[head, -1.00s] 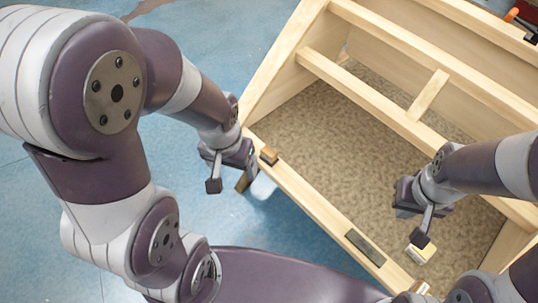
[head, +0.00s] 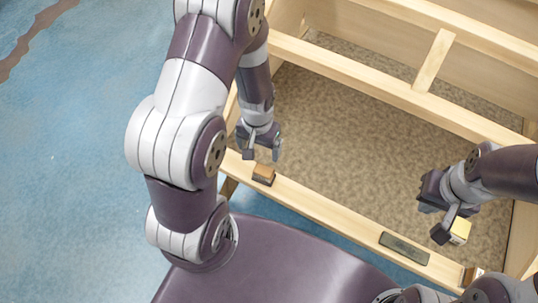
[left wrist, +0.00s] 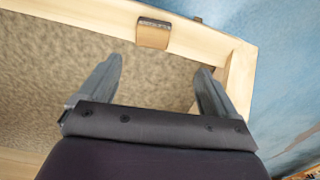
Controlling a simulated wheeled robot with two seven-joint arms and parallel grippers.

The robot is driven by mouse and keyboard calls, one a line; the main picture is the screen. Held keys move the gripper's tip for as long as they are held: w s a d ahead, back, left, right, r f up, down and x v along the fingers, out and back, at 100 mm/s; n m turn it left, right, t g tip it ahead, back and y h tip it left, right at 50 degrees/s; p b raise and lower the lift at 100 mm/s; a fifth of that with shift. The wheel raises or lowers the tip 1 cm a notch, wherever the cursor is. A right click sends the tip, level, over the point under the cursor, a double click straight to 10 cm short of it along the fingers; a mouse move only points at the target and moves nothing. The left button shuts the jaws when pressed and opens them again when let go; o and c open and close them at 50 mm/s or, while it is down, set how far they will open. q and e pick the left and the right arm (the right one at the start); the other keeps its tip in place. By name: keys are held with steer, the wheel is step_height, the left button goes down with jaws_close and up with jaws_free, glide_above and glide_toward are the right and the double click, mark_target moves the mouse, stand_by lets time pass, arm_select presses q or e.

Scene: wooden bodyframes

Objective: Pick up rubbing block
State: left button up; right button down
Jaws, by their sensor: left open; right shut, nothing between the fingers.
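A small brown wooden block with a dark underside (head: 263,174), which looks like the rubbing block, lies on the front rail of the wooden frame, near its left end. It also shows in the left wrist view (left wrist: 153,35), beyond and between my fingertips. My left gripper (head: 262,155) is open and empty, just behind the block and apart from it; its two spread fingers show in the left wrist view (left wrist: 158,66). My right gripper (head: 441,226) is shut and empty over the right part of the frame.
The wooden frame (head: 320,207) surrounds a speckled brown panel. A dark flat bar (head: 404,247) lies further right on the front rail. A yellowish block (head: 460,231) shows beside my right gripper. Blue floor (head: 75,190) is open at the left.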

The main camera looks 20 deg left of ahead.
arm_select(q)
glide_above(264, 170)
step_height(264, 170, down, 5)
steer(key=shift+s+r, duration=0.1)
steer(key=shift+r, duration=0.1)
steer(key=f, duration=0.2)
steer(key=f+b, duration=0.1)
steer(key=f, duration=0.1)
steer(key=shift+w+a, duration=0.25)
steer(key=shift+a, duration=0.1)
steer(key=f, duration=0.1)
steer(key=f+b, duration=0.1)
steer(key=shift+s+d+f, duration=0.2)
steer(key=shift+d+f, duration=0.1)
steer(key=shift+f, duration=0.4)
steer(key=shift+w, duration=0.1)
arm_select(e)
steer(key=shift+s+d+f, duration=0.15)
steer(key=shift+d+f, duration=0.15)
steer(key=shift+f, duration=0.35)
steer(key=shift+s+d+f, duration=0.1)
steer(key=shift+d+f, duration=0.15)
steer(key=shift+f, duration=0.35)
arm_select(q)
steer(key=shift+c, duration=1.3)
steer(key=c, duration=0.8)
